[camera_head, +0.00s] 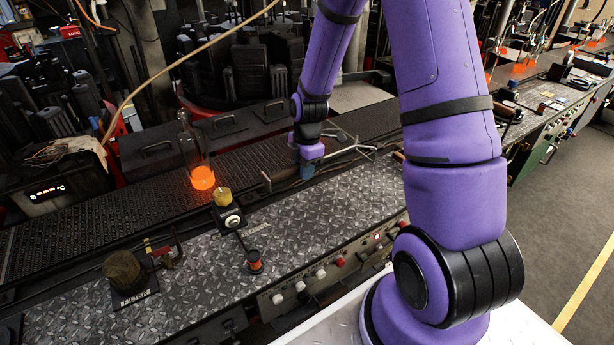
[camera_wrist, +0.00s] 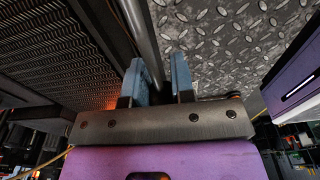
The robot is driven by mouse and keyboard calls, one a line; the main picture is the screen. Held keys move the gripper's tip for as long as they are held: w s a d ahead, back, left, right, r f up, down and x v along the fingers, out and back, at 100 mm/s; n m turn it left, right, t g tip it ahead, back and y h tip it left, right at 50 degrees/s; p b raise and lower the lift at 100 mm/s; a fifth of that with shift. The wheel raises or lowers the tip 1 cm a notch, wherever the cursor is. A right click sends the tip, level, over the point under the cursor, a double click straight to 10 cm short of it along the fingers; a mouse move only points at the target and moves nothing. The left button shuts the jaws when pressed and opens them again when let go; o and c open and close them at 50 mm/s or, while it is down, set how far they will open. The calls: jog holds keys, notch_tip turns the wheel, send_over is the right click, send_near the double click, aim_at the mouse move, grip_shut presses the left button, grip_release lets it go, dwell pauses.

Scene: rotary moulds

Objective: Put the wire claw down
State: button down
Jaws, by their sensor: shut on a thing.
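The wire claw (camera_head: 358,148) is a thin grey metal tool with forked wire prongs that spread to the right of my gripper in the head view. What looks like its handle end sticks out to the left of the fingers. My gripper (camera_head: 308,170) points down, with its blue fingers shut on the claw's shaft close above the bench, near the conveyor's edge. I cannot tell whether the claw touches the surface. In the wrist view, the two blue fingers (camera_wrist: 166,78) stand a small gap apart.
A glowing orange glass bottle (camera_head: 202,177) stands on the dark mesh conveyor (camera_head: 75,220) to the left.

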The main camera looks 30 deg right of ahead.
jog(key=shift+w+d, duration=0.25)
jog(key=shift+d, duration=0.45)
jog(key=shift+f, duration=1.8)
jog(key=shift+f, duration=0.15)
jog(key=c, duration=1)
grip_release()
jog(key=shift+o, duration=0.2)
notch_tip(320, 180, up, 12)
jog(key=d, duration=0.1)
jog(key=s+a+r+m+t+h, duration=0.1)
jog(key=s+a+r+m, duration=0.1)
jog(key=s+r+m, duration=0.45)
jog(key=s+a+r+m+t, duration=0.1)
jog(key=s+a+r+m, duration=0.15)
jog(key=r, duration=0.75)
jog(key=s+a+r+m+t, duration=0.1)
jog(key=s+r+m, duration=0.3)
jog(key=s, duration=0.4)
jog(key=s+a+r+m+t, duration=0.2)
jog(key=s+r+m, duration=0.2)
jog(key=s, duration=0.3)
jog(key=shift+s+a+m, duration=0.15)
jog(key=shift+s+m, duration=0.2)
jog(key=shift+m, duration=0.15)
